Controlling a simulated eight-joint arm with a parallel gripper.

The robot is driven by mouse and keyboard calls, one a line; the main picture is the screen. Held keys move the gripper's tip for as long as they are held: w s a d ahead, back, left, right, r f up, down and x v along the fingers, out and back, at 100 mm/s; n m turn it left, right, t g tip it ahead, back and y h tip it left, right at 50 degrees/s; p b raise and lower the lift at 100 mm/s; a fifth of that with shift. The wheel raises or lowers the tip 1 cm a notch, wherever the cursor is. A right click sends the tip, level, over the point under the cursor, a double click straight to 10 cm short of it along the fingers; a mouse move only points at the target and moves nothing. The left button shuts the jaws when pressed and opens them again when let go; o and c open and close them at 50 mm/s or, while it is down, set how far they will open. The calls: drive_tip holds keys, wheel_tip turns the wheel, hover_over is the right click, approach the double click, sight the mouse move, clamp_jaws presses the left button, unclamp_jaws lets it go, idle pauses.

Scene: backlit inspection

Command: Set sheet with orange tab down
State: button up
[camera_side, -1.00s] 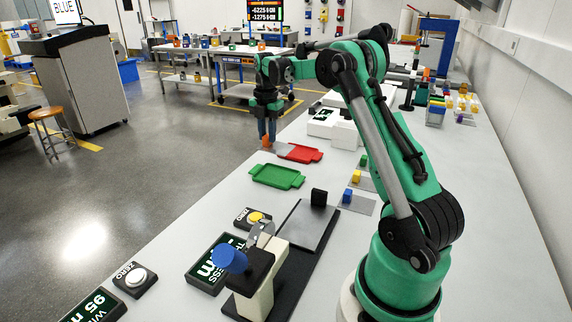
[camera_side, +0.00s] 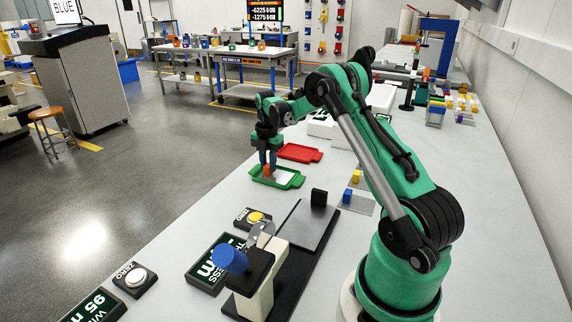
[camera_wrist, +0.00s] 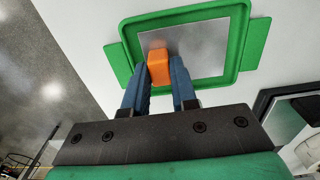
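The thin grey sheet (camera_wrist: 200,48) with an orange tab (camera_wrist: 159,67) is over the inside of the green tray (camera_wrist: 112,62). In the side view the sheet (camera_side: 284,178) shows within the rim of the green tray (camera_side: 297,181), at or just above its floor; I cannot tell whether it touches. My gripper (camera_wrist: 160,72) points down, with its blue fingers on either side of the orange tab, shut on it. In the side view my gripper (camera_side: 268,163) is at the left end of the tray, and the tab (camera_side: 266,170) is partly hidden by the fingers.
A red tray (camera_side: 300,153) lies just behind the green one. Sheets with yellow (camera_side: 357,176) and blue (camera_side: 347,196) tabs lie to the right. White blocks (camera_side: 321,127) are behind.

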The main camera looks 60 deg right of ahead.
sight(268, 165)
drive_tip(key=o, duration=0.4)
wheel_tip(268, 165, up, 12)
drive_tip(key=a+r+m+t, duration=0.2)
drive_tip(key=a+r+m, duration=0.25)
drive_tip(key=a, duration=0.45)
drive_tip(key=s+a+f+m+t, duration=0.2)
drive_tip(key=s+a+m, duration=0.2)
drive_tip(key=a, duration=0.5)
drive_tip(key=s+a+f+m+t, duration=0.2)
drive_tip(key=s+a+m, duration=0.3)
drive_tip(key=a+m, duration=0.4)
drive_tip(key=shift+s+f+t, duration=0.15)
drive_tip(key=shift+f+t, duration=0.05)
drive_tip(key=shift+t, duration=0.4)
drive_tip(key=shift+m, duration=0.25)
